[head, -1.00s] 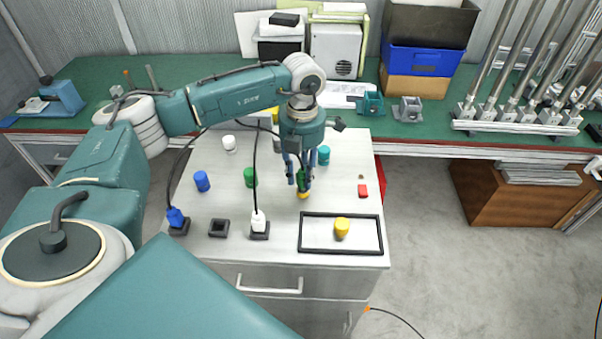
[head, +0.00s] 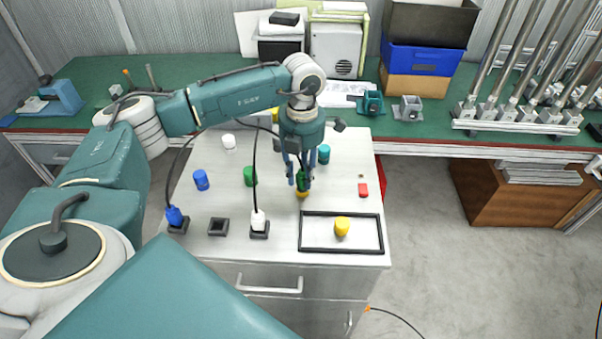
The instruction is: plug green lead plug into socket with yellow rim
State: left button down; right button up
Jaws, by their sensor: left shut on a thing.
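My left gripper (head: 301,184) points down over the white cabinet top and is shut on the green lead plug (head: 300,175). The plug shows only partly between the fingers. Directly below it is the socket with the yellow rim (head: 302,194), partly hidden by the fingers and plug. I cannot tell whether the plug's tip is inside the socket or just above it. My right gripper is not in view.
A blue plug (head: 175,216) and a white plug (head: 258,221) stand in dark sockets, with an empty dark socket (head: 218,227) between them. A black frame (head: 318,251) surrounds a yellow cylinder (head: 342,226).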

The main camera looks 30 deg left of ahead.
aim_at(301, 173)
pick_arm(q)
jog(key=shift+f, duration=0.15)
jog(key=c, duration=1.7)
grip_release()
jog(key=shift+o, duration=0.2)
jog(key=shift+r+p, duration=0.35)
jog(key=shift+r, duration=0.2)
jog(key=shift+w+r+p, duration=0.1)
jog(key=shift+r+p, duration=1.35)
jog(key=shift+r, duration=0.95)
notch_tip(301, 173, up, 5)
jog(key=p, duration=0.3)
jog(key=shift+r, duration=0.1)
